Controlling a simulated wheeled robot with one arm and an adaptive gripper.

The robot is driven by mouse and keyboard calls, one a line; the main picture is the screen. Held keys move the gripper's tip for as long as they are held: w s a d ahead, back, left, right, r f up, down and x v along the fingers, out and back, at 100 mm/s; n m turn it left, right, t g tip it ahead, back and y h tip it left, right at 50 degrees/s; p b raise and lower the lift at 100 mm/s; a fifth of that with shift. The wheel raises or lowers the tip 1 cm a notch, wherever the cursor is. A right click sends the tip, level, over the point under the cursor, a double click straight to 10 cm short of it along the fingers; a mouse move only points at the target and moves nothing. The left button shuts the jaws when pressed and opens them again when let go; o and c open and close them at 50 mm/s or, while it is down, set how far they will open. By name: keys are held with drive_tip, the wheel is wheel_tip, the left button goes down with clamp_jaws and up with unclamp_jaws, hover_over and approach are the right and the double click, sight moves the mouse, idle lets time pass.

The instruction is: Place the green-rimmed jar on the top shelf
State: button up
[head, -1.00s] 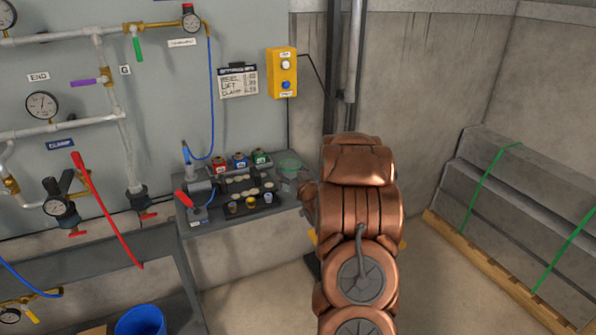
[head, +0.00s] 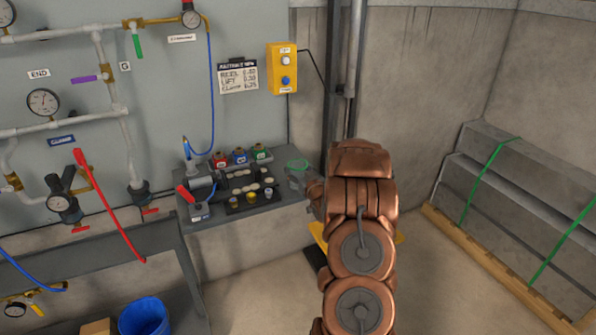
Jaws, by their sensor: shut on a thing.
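The green-rimmed jar (head: 297,167) looks clear, with a green ring at its top. It appears upright beside the right end of a grey shelf (head: 284,197) on the wall bench. My gripper (head: 305,184) is shut on the jar, just left of my copper arm. The fingers are small and mostly hidden by the arm. I cannot tell whether the jar touches the shelf.
The shelf holds red, blue and green tins (head: 239,156), pale discs and small cups (head: 251,197), and a device with a red lever (head: 195,205). A yellow button box (head: 284,70) hangs above. Strapped grey blocks (head: 520,200) stand right.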

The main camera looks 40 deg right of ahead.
drive_tip(key=shift+f, duration=0.2)
drive_tip(key=o, duration=1.2)
drive_tip(key=shift+o, duration=0.2)
drive_tip(key=shift+r, duration=0.1)
drive_tip(key=shift+r, duration=0.15)
drive_tip(key=b+v, duration=0.2)
drive_tip(key=v, duration=1)
